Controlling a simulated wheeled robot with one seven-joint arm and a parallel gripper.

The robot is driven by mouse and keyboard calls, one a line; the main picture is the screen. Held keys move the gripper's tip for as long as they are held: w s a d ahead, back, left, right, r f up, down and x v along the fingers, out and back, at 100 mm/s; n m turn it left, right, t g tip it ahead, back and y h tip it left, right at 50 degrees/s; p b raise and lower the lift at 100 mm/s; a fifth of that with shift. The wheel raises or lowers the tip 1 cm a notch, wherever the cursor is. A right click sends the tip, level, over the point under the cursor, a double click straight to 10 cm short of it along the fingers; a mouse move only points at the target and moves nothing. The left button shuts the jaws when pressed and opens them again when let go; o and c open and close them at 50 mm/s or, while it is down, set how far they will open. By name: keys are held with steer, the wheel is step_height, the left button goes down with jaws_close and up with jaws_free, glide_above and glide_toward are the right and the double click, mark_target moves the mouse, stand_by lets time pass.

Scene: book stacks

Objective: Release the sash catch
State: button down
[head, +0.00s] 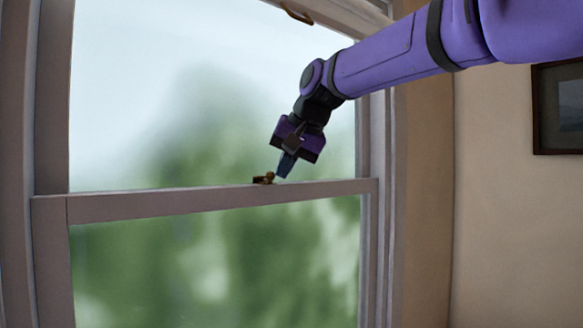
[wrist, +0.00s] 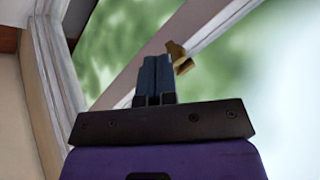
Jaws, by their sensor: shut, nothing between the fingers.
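The sash catch (head: 264,179) is a small brass piece on top of the window's meeting rail (head: 150,203), right of the middle in the head view. In the wrist view the catch (wrist: 179,57) shows just beyond my fingertips. My gripper (head: 284,166) points down at the rail from the upper right, its fingertips close beside the catch on its right. The fingers are shut together with nothing between them, as the wrist view (wrist: 157,62) also shows. I cannot tell whether the tips touch the catch. Part of the catch is hidden behind the fingers in the wrist view.
A brass piece (head: 297,14) sits at the top of the window. The right window frame (head: 384,200) stands close to the rail's right end. A dark-framed picture (head: 559,108) hangs on the beige wall at right. Space in front of the upper glass left of my arm is clear.

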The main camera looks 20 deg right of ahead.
mark_target(242, 186)
steer(key=a+m+h, duration=0.1)
steer(key=a+m, duration=0.1)
steer(key=shift+m+t, duration=0.3)
steer(key=shift+m, duration=0.1)
steer(key=a+m+h, duration=0.1)
steer(key=w+a+m, duration=0.1)
steer(key=a, duration=0.1)
steer(key=a+m+h, duration=0.1)
steer(key=m, duration=0.1)
steer(key=shift+w+a+h, duration=0.25)
steer(key=shift+w+h, duration=0.05)
steer(key=shift+w+a, duration=0.6)
steer(key=shift+a, duration=0.05)
steer(key=shift+w, duration=0.1)
